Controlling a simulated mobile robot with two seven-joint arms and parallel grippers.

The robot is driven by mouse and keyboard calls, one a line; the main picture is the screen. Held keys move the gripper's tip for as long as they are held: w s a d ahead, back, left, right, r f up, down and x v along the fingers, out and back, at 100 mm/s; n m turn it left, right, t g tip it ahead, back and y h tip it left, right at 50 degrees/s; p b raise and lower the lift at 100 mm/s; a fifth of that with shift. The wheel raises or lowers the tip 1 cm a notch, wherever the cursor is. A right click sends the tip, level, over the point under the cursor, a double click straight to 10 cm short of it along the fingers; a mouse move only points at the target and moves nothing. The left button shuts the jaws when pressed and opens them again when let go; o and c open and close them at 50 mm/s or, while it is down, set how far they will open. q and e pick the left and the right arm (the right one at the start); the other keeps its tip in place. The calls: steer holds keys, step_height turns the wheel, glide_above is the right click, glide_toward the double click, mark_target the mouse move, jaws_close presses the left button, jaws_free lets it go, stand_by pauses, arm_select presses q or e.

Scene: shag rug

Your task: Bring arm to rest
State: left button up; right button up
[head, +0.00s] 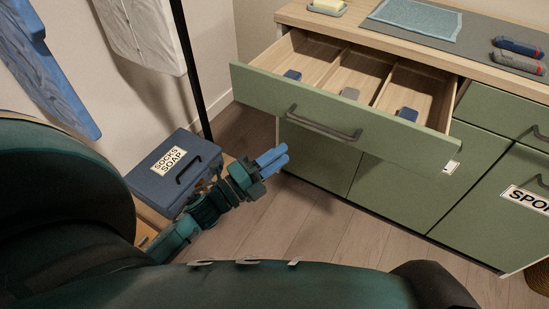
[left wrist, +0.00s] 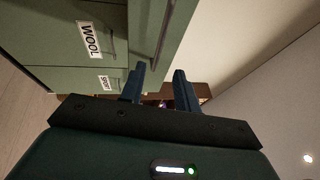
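My left gripper (head: 282,158) reaches in from the left in the head view, its blue fingers pointing to the upper right. It is in the air in front of the green cabinet, below the open drawer (head: 300,104) and apart from it. In the left wrist view the two fingers (left wrist: 160,76) stand apart with a clear gap and nothing held between them. Cabinet fronts show beyond them there. My right gripper is not in view in either picture.
The pulled-out drawer has three compartments, with small blue and grey items inside. A lidded blue box (head: 200,157) labelled "SOCKS SOAP" sits close beside my left wrist. The countertop (head: 364,42) bears a folded cloth (head: 415,18) and rolled items (head: 517,47). Floor (head: 330,225) before the cabinet is clear.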

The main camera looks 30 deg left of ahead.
arm_select(q)
steer(key=shift+s+a, duration=0.15)
steer(key=shift+s, duration=0.1)
stand_by(0.3)
